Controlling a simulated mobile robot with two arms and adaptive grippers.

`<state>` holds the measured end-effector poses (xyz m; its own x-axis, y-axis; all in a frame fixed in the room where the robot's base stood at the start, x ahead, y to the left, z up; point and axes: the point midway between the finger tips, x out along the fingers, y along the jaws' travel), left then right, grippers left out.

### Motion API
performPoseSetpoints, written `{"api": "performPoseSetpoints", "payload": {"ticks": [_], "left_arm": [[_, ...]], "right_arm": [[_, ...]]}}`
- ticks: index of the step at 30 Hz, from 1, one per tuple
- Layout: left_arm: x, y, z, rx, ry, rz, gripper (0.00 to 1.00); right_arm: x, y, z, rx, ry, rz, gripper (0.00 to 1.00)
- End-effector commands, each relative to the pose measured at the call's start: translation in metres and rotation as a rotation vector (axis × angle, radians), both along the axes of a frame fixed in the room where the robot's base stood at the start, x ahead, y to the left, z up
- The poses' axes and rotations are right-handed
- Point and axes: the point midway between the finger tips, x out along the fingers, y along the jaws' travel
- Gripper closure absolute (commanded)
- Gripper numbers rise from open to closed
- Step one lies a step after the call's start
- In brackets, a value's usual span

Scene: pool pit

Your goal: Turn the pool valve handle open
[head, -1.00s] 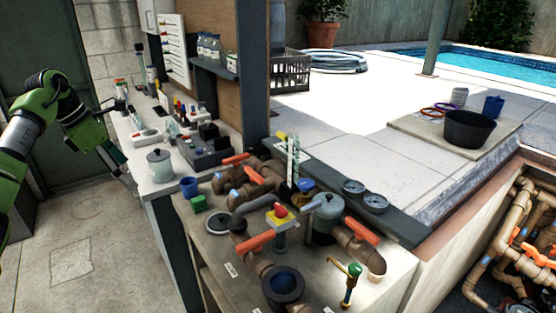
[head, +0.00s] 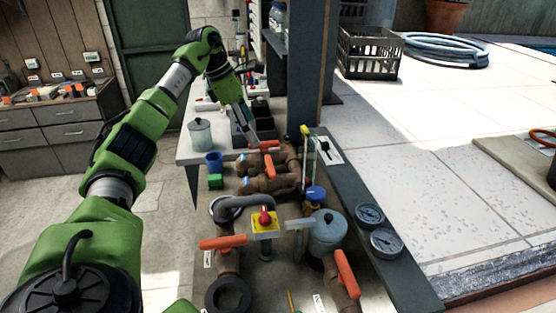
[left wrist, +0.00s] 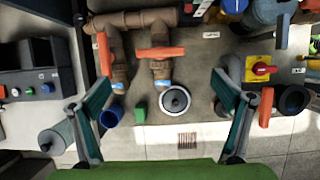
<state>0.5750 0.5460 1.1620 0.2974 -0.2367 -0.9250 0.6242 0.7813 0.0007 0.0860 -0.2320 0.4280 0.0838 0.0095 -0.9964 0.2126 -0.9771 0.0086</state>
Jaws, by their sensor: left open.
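Several orange valve handles sit on brown pipes on the bench. In the head view, one orange handle (head: 257,145) is at the back, one (head: 268,165) just in front, one (head: 223,242) at front left and one (head: 347,274) at front right. My left gripper (head: 250,138) is at the back handles, partly hidden by its own arm. In the left wrist view, my left gripper (left wrist: 162,78) is open, its fingers wide apart and empty. A crosswise orange handle (left wrist: 160,52) lies ahead between them; another (left wrist: 104,54) is near the left finger. My right gripper is out of view.
A red knob on a yellow box (head: 264,220), a grey-green canister (head: 328,232) and gauges (head: 369,215) crowd the bench. A blue cup (head: 214,162) and green block (head: 215,181) stand at left. A dark post (head: 308,65) rises behind.

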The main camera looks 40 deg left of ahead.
Motion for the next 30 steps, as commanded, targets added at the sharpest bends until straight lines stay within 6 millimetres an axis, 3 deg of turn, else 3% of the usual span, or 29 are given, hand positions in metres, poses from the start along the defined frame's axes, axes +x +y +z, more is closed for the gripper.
{"api": "performPoseSetpoints", "payload": {"ticks": [12, 18, 30], "left_arm": [[0.024, -0.021, -0.077, -0.003, 0.005, -0.001, 0.07], [0.034, -0.028, -0.105, -0.002, 0.003, 0.001, 0.07], [0.038, -0.031, -0.119, -0.001, 0.001, 0.0, 0.07]], "right_arm": [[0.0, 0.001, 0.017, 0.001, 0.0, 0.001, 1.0], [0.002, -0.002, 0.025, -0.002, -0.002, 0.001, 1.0], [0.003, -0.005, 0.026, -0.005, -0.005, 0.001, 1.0]]}}
